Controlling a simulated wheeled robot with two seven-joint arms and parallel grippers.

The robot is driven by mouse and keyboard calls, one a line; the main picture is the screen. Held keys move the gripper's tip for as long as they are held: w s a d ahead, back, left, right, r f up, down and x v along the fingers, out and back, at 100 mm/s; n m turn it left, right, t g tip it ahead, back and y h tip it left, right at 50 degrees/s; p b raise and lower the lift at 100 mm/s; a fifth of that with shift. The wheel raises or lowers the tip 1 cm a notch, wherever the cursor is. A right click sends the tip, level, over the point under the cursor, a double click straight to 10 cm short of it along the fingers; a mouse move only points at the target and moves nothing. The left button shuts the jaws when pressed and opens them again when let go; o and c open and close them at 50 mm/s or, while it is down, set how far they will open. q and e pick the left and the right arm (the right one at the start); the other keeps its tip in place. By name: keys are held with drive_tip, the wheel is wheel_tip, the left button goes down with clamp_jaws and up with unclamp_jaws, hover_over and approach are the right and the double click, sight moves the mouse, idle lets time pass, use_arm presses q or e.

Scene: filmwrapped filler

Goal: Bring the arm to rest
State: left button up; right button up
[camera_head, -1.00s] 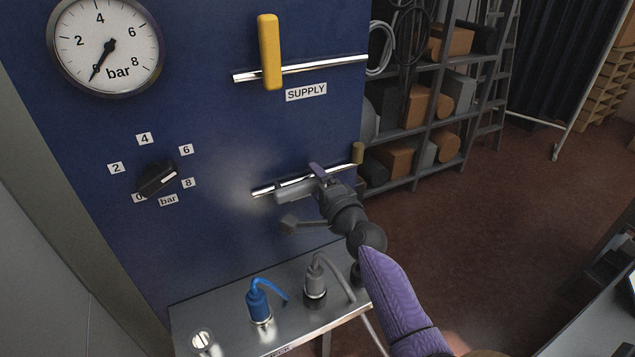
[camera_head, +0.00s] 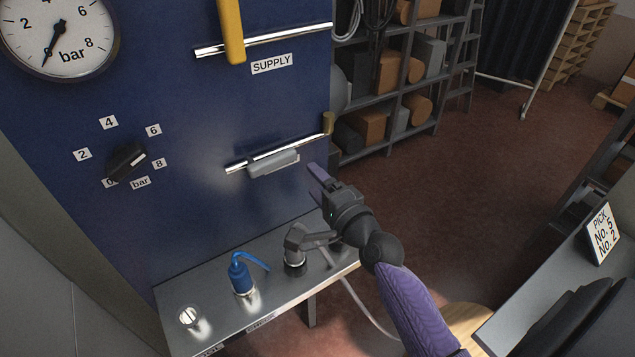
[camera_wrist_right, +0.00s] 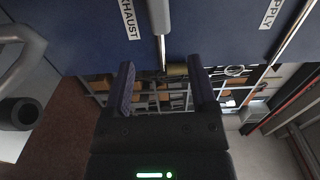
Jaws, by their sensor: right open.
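My right gripper (camera_head: 322,182) is open and empty, to the right of the grey handle (camera_head: 273,164) on the lower pipe (camera_head: 240,166) and apart from it. In the right wrist view, the open fingers (camera_wrist_right: 162,70) have nothing between them; the grey handle (camera_wrist_right: 158,14) and pipe end lie beyond the tips. My right arm (camera_head: 412,305), with a purple sleeve, reaches in from the lower right. My left gripper is not in view.
A yellow handle (camera_head: 231,32) crosses the upper supply pipe. The gauge (camera_head: 60,32) needle points low left. A metal shelf (camera_head: 185,276) holds a blue hose fitting (camera_head: 240,276) and a grey one (camera_head: 296,246) close below my gripper. Open floor (camera_head: 430,190) lies to the right.

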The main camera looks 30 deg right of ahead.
drive_tip(key=s+a+f+n+g+y, duration=0.3)
drive_tip(key=s+a+f+n+g, duration=0.2)
drive_tip(key=a+n, duration=0.25)
drive_tip(key=s+a+f+n+g+h, duration=0.1)
drive_tip(key=s+f+n+g+h, duration=0.15)
drive_tip(key=s+n+g, duration=0.5)
drive_tip(key=s+f+n+g+h, duration=0.15)
drive_tip(key=s+f+n, duration=0.25)
drive_tip(key=s, duration=0.7)
wheel_tip(320, 180, down, 24)
drive_tip(key=s+g+b, duration=0.2)
drive_tip(key=b, duration=0.6)
drive_tip(key=s+d+f+b, duration=0.1)
drive_tip(key=s+f+b, duration=0.2)
drive_tip(key=s+f, duration=0.3)
drive_tip(key=s+d+f+g+b, duration=0.1)
drive_tip(key=s+f+b, duration=0.2)
drive_tip(key=s+f, duration=0.4)
wheel_tip(320, 180, down, 6)
drive_tip(key=shift+s+d+r+n+b, duration=0.1)
drive_tip(key=shift+s+d+n+b, duration=0.15)
drive_tip(key=shift+d+n+b, duration=0.15)
